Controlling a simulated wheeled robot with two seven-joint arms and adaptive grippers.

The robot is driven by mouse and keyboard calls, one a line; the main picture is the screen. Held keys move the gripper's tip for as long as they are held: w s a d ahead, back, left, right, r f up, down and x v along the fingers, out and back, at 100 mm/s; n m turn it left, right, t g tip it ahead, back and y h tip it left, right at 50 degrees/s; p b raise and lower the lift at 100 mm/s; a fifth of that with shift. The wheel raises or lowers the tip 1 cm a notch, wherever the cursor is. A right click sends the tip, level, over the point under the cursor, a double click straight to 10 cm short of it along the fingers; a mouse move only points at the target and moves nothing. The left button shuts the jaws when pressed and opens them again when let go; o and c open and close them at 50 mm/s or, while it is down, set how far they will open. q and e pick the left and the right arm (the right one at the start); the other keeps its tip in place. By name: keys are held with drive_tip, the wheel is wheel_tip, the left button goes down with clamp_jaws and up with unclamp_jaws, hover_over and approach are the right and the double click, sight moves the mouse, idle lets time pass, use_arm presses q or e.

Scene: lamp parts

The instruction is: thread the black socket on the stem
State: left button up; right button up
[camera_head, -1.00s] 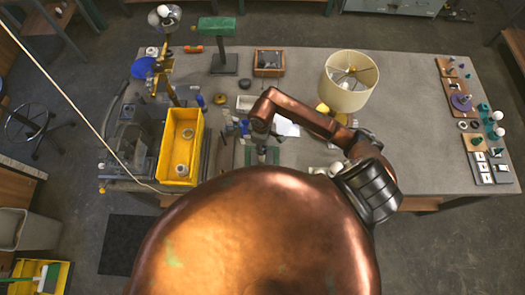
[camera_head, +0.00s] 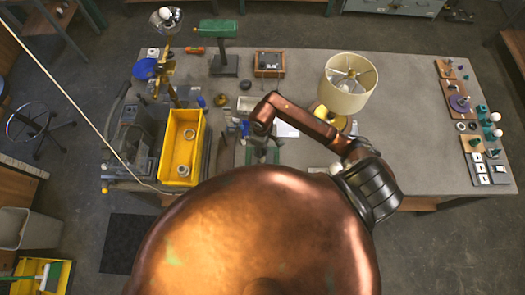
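My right arm, copper coloured, reaches over the front middle of the bench. My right gripper (camera_head: 259,139) points down beside a small dark and green fixture (camera_head: 262,156) near the bench's front edge. The wrist covers most of the gripper, so its fingers and anything between them are hidden. I cannot make out the black socket or the stem with certainty; they are too small or hidden by my arm. My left gripper is not in view.
A yellow bin (camera_head: 170,160) with pale round parts stands left of the gripper. A cream lampshade (camera_head: 347,84) is at right, and a green desk lamp (camera_head: 218,29) at the back. Small parts line the bench's (camera_head: 415,120) right end. The bench right of centre is mostly clear.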

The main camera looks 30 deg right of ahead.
drive_tip(key=shift+w+r, duration=0.1)
drive_tip(key=shift+r, duration=3.7)
